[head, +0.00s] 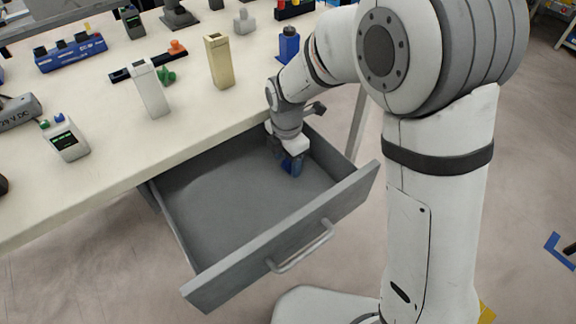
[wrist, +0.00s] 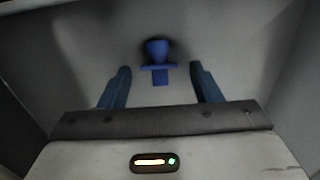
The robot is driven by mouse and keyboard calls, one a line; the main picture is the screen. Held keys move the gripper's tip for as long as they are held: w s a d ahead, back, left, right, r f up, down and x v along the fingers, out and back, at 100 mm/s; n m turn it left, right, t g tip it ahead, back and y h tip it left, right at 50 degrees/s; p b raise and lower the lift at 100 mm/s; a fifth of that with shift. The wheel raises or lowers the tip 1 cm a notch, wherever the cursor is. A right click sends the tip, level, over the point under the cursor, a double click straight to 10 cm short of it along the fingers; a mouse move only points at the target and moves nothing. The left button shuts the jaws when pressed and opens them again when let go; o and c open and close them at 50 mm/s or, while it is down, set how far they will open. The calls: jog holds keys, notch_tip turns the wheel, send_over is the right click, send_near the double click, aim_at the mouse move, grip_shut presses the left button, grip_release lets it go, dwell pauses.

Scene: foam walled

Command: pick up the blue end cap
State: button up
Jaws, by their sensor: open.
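The blue end cap (wrist: 157,52) lies on the grey drawer floor in the wrist view. It has a rounded head, a wider flange and a short narrow stem toward my gripper. My gripper (wrist: 160,67) is open, with one dark blue finger on each side of the cap and a gap on both sides. In the head view my gripper (head: 291,164) reaches down into the back right part of the open drawer (head: 345,190). There I cannot tell the cap apart from the blue fingers.
The drawer walls stand close around my gripper, and the rest of its floor is bare. The tabletop (head: 100,190) overhangs the drawer's back. On it stand a gold block (head: 220,62), a white block (head: 152,90), a blue object (head: 289,45) and several other parts.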

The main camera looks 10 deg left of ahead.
jog(key=shift+f, duration=0.5)
jog(key=shift+c, duration=0.5)
jog(key=c, duration=1)
jog(key=shift+o, duration=0.2)
jog(key=shift+r, duration=0.1)
